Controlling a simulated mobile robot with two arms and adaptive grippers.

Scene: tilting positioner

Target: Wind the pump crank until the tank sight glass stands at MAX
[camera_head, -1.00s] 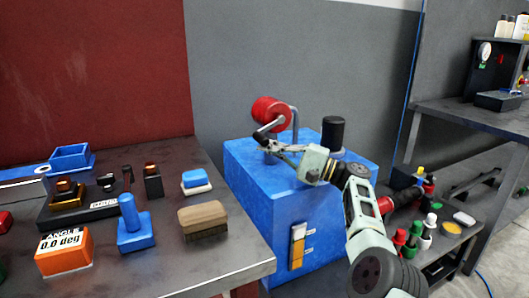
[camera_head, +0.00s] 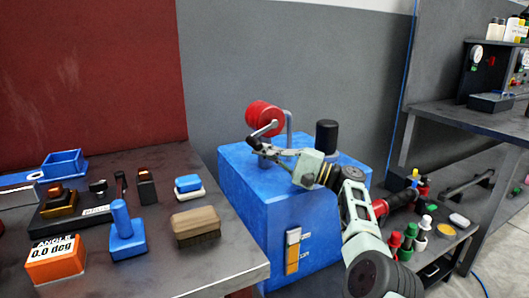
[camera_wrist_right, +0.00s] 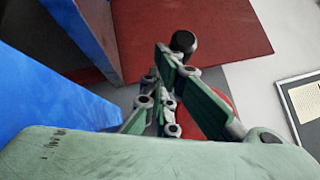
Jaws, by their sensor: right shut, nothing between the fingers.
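The blue tank (camera_head: 245,205) stands right of the workbench in the head view. On its top are a red cylindrical drum or grip (camera_head: 265,117) and a grey crank arm (camera_head: 262,132), beside a grey upright post. The sight glass (camera_head: 293,252) on the tank's front is mostly orange with a pale top; its small marks are too small to read. My right gripper (camera_head: 264,154) is shut and empty, over the tank top just below the crank arm; whether they touch is unclear. Its fingers (camera_wrist_right: 170,95) show in the right wrist view, with red partly hidden behind them. My left gripper is out of view.
A black cylinder (camera_head: 327,136) stands on the tank, right of the crank. The workbench (camera_head: 190,265) at left holds a brush (camera_head: 196,226), a blue stamp-like tool (camera_head: 126,240) and an orange angle gauge (camera_head: 56,262). Bottles (camera_head: 408,240) stand on a low shelf at right.

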